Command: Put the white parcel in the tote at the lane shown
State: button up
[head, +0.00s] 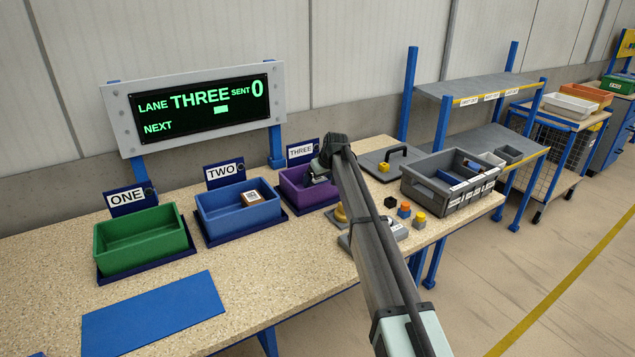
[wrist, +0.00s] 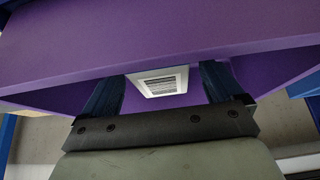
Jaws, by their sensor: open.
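The white parcel (wrist: 140,86), with a printed label on top, shows in the wrist view between my spread fingers, within the purple tote (wrist: 250,38). My gripper (wrist: 160,82) is open around it; I cannot tell whether a finger touches it. In the head view my gripper (head: 317,179) reaches into the purple tote (head: 291,196) at the sign THREE (head: 301,152), and the parcel is hidden there. The display (head: 199,107) reads lane THREE, sent 0, with a small white mark and NEXT below.
The green tote (head: 142,256) at ONE is empty. The blue tote (head: 239,222) at TWO holds a brown box (head: 252,197) with a label. A blue mat (head: 152,315) lies bare in front. Small blocks and a grey crate (head: 450,181) stand right of my arm.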

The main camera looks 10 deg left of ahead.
jog(key=v, duration=1)
jog(key=shift+c, duration=0.3)
dwell(0.8)
